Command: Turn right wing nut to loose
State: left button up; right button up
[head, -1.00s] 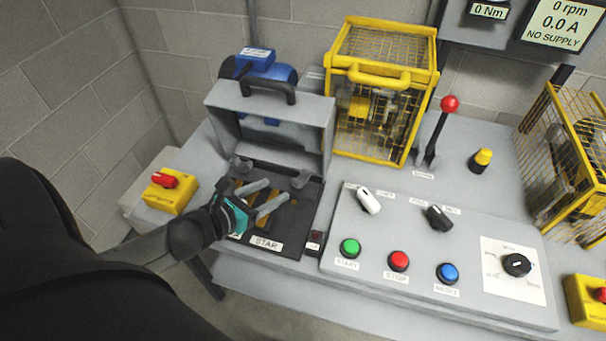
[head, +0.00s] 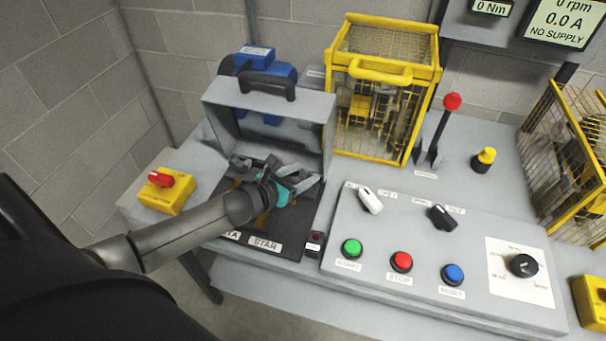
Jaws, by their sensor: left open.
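The open terminal box (head: 262,100) has a grey lid raised, with a handle on top. Its dark base panel (head: 285,232) carries a label reading STAR. The left wing nut (head: 240,161) is a small grey piece at the back of the base, by the lid's lower left corner. The right wing nut, at the lower right corner of the lid, is mostly hidden by my left gripper. My left gripper (head: 294,170) is open, its grey fingers spread around that corner; I cannot tell if they touch the nut. My right gripper is not in view.
A yellow cage (head: 385,75) stands right of the lid. A red-knobbed lever (head: 440,130) stands beyond it. The control panel (head: 430,235) with buttons and knobs lies to the right. A yellow box with a red switch (head: 165,190) sits to the left.

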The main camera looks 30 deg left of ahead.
pick_arm(q)
jog(key=shift+w+f, duration=0.1)
jog(key=shift+w, duration=0.2)
grip_shut()
dwell(0.4)
